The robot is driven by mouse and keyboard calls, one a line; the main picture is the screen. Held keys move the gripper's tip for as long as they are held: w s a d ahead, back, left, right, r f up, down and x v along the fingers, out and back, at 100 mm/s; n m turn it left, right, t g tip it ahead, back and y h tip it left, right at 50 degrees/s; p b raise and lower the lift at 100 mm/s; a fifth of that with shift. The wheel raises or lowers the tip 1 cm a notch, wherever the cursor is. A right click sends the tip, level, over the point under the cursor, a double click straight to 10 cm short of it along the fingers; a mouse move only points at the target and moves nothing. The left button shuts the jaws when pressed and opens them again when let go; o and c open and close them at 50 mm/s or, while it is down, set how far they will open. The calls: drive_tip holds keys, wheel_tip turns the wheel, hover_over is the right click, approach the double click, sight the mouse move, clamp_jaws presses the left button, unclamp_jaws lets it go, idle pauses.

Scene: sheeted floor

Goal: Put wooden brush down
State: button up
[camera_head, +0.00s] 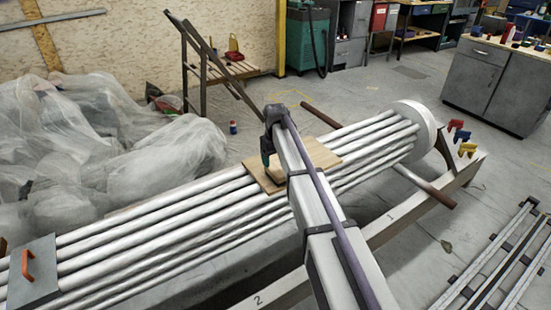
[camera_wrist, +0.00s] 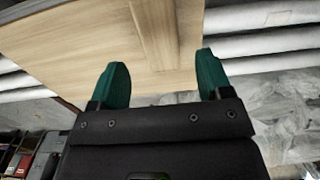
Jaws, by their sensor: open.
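A flat wooden board (camera_head: 322,153) lies across the grey pipes, partly hidden behind my arm. My gripper (camera_head: 267,160) is over the left part of this board. In the wrist view my gripper (camera_wrist: 160,85) has its two green fingertips wide apart with nothing between them. The board (camera_wrist: 75,45) fills the upper left and middle there. A narrow wooden strip (camera_wrist: 152,35), perhaps the brush, shows against the board just beyond the fingertips, apart from them. I cannot make out bristles. In the head view a small wooden piece (camera_head: 268,184) shows just below my gripper at the board's edge.
The bundle of pipes (camera_head: 170,222) runs across the view on a low frame (camera_head: 420,205). A plate with an orange handle (camera_head: 30,268) covers its left end. Plastic-wrapped heaps (camera_head: 80,140) lie at left. Coloured clamps (camera_head: 462,138) stand by the right end.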

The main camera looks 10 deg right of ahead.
sight(276, 169)
wheel_tip(276, 169, up, 6)
drive_tip(key=p, duration=0.4)
drive_tip(key=s+m, duration=0.4)
drive_tip(key=s, duration=2.9)
wheel_tip(276, 169, up, 20)
drive_tip(key=p, duration=2)
drive_tip(key=shift+w+r, duration=0.25)
drive_tip(key=shift+w, duration=0.1)
drive_tip(key=shift+o, duration=0.4)
